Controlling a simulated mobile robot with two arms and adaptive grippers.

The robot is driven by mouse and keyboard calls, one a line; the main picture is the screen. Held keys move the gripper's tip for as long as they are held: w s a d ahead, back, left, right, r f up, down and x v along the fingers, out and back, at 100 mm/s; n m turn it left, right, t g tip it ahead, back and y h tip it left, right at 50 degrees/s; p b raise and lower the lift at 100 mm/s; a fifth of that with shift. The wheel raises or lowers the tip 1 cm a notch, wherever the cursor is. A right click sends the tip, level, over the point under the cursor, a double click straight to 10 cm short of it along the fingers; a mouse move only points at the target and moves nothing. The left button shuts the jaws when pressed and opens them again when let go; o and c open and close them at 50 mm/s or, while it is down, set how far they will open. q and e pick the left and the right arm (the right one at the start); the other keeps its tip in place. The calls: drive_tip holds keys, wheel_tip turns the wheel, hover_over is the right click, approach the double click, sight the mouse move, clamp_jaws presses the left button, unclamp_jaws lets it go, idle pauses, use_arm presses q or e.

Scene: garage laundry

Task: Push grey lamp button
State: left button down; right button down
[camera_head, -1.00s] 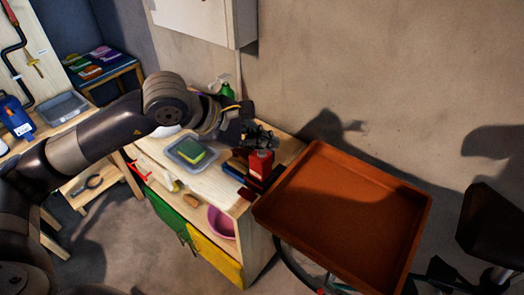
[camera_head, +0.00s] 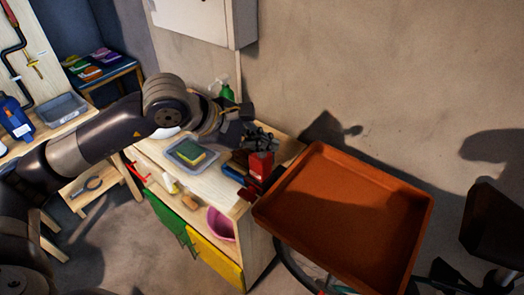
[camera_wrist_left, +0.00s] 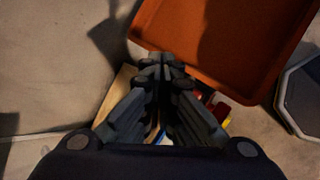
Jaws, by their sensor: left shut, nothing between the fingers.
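My left gripper (camera_head: 264,137) is above the back right part of the light wooden workbench (camera_head: 212,182), close to a red container (camera_head: 260,165). In the left wrist view its fingers (camera_wrist_left: 161,70) are together, with nothing seen between them. I cannot make out a grey lamp or its button in either view; the arm and gripper cover part of the bench top. My right gripper is not in view.
A grey tray with a green and yellow sponge (camera_head: 192,153) lies on the bench. A green spray bottle (camera_head: 227,92) stands behind the arm. A large orange tray (camera_head: 345,215) is at the bench's right. A white wall cabinet (camera_head: 205,20) hangs above.

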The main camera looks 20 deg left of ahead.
sight(263, 155)
use_arm(q)
drive_tip(key=shift+f, duration=0.15)
drive_tip(key=shift+r, duration=0.9)
wheel_tip(263, 155, up, 6)
drive_tip(key=p, duration=0.3)
idle(0.4)
